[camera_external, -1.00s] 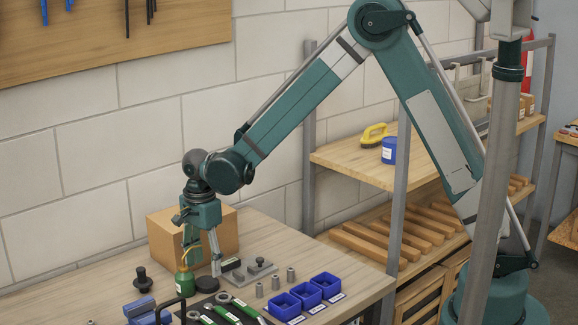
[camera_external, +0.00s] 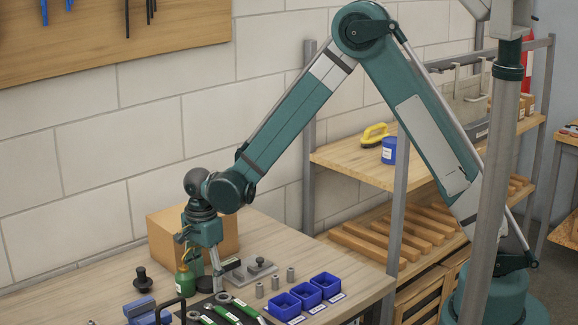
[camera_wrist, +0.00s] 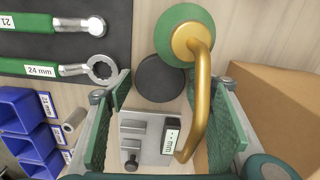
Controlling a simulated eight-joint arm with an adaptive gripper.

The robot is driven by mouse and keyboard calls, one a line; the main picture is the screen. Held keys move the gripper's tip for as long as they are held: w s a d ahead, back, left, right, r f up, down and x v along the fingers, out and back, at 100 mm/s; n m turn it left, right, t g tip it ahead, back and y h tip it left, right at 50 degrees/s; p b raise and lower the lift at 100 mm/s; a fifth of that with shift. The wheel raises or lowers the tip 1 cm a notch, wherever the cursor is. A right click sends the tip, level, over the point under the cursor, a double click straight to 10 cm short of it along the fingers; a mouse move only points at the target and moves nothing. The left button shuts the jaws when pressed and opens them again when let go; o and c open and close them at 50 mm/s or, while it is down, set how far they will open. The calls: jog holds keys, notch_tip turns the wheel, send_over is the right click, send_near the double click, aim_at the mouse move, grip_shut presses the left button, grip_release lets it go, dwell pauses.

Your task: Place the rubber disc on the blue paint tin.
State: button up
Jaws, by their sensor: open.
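The rubber disc is a flat black round (camera_wrist: 158,79) lying on the workbench beside a green oil can (camera_wrist: 186,36). In the external view the disc (camera_external: 205,284) is partly hidden by my gripper (camera_external: 207,272). In the wrist view my gripper (camera_wrist: 158,82) is open, with its green pads spread to either side just short of the disc and nothing held between them. The can's gold spout crosses close to the right pad; I cannot tell if they touch. The blue paint tin (camera_external: 389,151) stands upright on the wooden shelf at right, its top clear.
Wrenches (camera_wrist: 90,68) lie on a dark mat beside the disc. A cardboard box (camera_external: 222,236) stands behind my gripper. A grey metal fixture (camera_external: 249,271) and blue bins (camera_external: 308,293) are to its right. A yellow-handled brush (camera_external: 374,135) is behind the tin; a shelf post (camera_external: 399,197) rises nearby.

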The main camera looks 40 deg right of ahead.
aim_at(207, 281)
jog(key=shift+c, duration=0.7)
jog(key=c, duration=0.6)
jog(key=shift+r, duration=0.2)
jog(key=shift+r, duration=0.85)
notch_tip(207, 281, up, 5)
jog(key=shift+f, duration=0.1)
jog(key=s+d, duration=0.1)
jog(key=d, duration=0.4)
jog(key=s+d, duration=0.2)
jog(key=d, duration=0.4)
jog(key=s+d+b, duration=0.1)
jog(key=d, duration=0.5)
jog(key=shift+s+d, duration=0.2)
jog(key=shift+s, duration=0.2)
